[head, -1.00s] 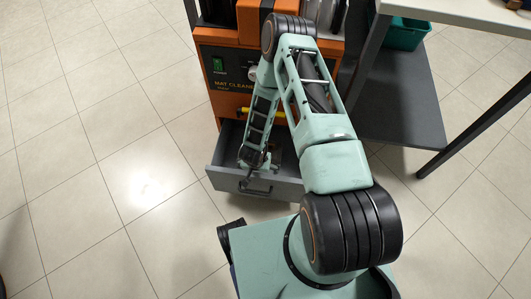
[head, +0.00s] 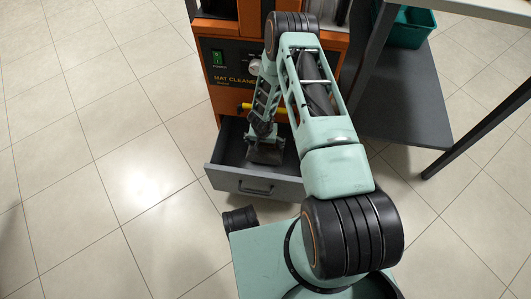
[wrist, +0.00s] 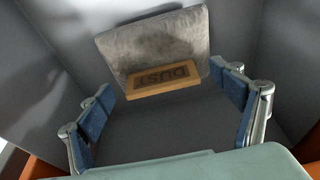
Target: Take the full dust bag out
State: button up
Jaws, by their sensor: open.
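The dust bag (wrist: 155,45) is grey and soft-looking, with a tan collar (wrist: 163,80) marked DUST. It is inside the open grey drawer (head: 232,180) at the bottom of the orange mat cleaner (head: 225,100). My gripper (wrist: 165,84) is open in the wrist view, with a blue-padded finger on each side of the collar. The fingers look apart from the bag, and nothing is held. In the head view my arm reaches down into the drawer, and a dark grey-brown shape there cannot be clearly told as bag or gripper.
The drawer walls stand close around my gripper. A table with a dark lower shelf (head: 400,120) and a teal bin (head: 411,27) is to the right of the machine. The tiled floor (head: 100,180) at left is clear.

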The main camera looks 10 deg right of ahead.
jog(key=shift+x, duration=1)
jog(key=shift+w, duration=0.1)
jog(key=c, duration=1.7)
jog(key=shift+r, duration=0.1)
